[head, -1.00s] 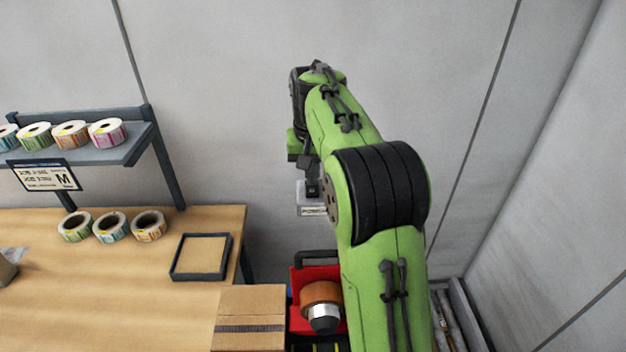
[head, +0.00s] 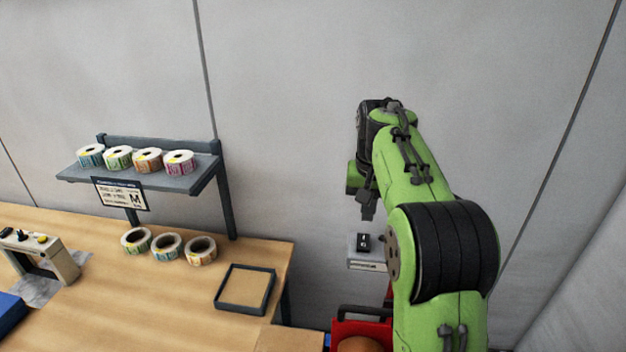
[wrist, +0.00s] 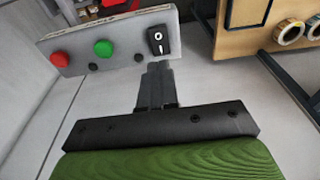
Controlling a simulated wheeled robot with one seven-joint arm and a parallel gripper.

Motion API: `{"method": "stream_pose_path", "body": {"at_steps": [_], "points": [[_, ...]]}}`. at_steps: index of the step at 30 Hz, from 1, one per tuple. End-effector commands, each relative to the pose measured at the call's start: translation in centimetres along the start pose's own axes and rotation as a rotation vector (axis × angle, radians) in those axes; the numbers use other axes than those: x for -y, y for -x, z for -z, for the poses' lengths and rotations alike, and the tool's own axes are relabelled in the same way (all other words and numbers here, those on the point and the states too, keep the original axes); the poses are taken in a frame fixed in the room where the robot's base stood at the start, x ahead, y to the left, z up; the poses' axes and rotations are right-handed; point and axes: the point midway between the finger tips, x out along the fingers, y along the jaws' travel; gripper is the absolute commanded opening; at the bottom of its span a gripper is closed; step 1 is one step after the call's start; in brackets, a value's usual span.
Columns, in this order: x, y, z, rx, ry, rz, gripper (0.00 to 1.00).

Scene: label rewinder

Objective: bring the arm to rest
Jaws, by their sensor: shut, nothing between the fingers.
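My gripper (head: 367,210) hangs from my green arm, right of the table, with its fingers together and nothing held. Below its tips in the head view is a small grey control box (head: 367,265) with a black rocker switch (head: 363,241) on top. In the wrist view my gripper's closed fingers (wrist: 157,68) point at the switch (wrist: 158,40), with a small gap between them. The box there also shows a green button (wrist: 103,48) and a red button (wrist: 61,58).
The wooden table (head: 120,300) at left carries label rolls (head: 167,247), a dark-framed tray (head: 245,288) and a small beige device (head: 45,255). A shelf (head: 200,180) with several rolls stands behind. A red part (head: 365,328) lies below my gripper. The grey wall behind is bare.

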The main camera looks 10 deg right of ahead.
Motion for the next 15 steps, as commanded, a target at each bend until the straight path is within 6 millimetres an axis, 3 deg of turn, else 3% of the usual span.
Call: {"method": "stream_pose_path", "body": {"at_steps": [2, 5, 10, 15], "points": [[0.1, 0.3, -0.7, -0.009, 0.009, 0.005, 0.0], [0.3, 1.3, -3.9, -0.048, 0.05, 0.023, 0.0], [0.1, 1.2, -13.5, -0.147, 0.162, 0.066, 0.0], [-0.9, -2.4, -23.6, -0.25, 0.28, 0.102, 0.0]]}}
